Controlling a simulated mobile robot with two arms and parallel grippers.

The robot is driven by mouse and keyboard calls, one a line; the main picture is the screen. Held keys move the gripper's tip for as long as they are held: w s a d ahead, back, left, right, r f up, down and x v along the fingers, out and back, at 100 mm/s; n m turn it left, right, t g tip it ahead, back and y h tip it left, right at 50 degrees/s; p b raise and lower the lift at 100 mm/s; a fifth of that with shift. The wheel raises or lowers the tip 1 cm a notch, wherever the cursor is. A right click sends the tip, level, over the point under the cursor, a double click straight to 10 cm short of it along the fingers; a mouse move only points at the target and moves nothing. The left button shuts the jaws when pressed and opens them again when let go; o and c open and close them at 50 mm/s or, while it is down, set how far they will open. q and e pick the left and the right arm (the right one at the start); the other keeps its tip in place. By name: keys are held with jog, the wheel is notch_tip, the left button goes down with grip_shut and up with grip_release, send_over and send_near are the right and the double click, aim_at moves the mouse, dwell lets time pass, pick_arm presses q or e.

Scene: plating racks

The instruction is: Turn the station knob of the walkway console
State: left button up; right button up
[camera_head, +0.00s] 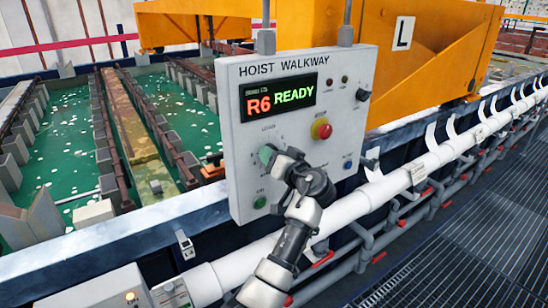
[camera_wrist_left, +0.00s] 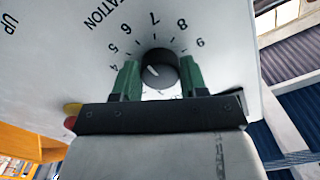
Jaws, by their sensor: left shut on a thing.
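The walkway console (camera_head: 300,90) is a light grey box headed HOIST WALKWAY. Its display (camera_head: 279,98) reads R6 READY. My left gripper (camera_head: 272,155) is at the lower left of its face and hides most of the knob there. In the left wrist view, the dark round station knob (camera_wrist_left: 159,69) sits between the green fingers of my left gripper (camera_wrist_left: 160,80), which is shut on it. A printed scale from 4 to 9 arcs around the knob. Its white mark points to the upper left, roughly toward 5 or 6. My right gripper is not in view.
A red mushroom button (camera_head: 321,129) on a yellow collar, a blue button (camera_head: 348,164), a green button (camera_head: 260,202) and a black side knob (camera_head: 362,95) are near the gripper. A white pipe (camera_head: 350,206) runs below the console. Green tanks (camera_head: 70,130) lie behind.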

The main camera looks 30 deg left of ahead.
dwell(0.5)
pick_arm(q)
jog(key=o, duration=0.9)
jog(key=b+v, duration=0.4)
jog(key=v, duration=0.7)
jog(key=shift+w+f, duration=0.1)
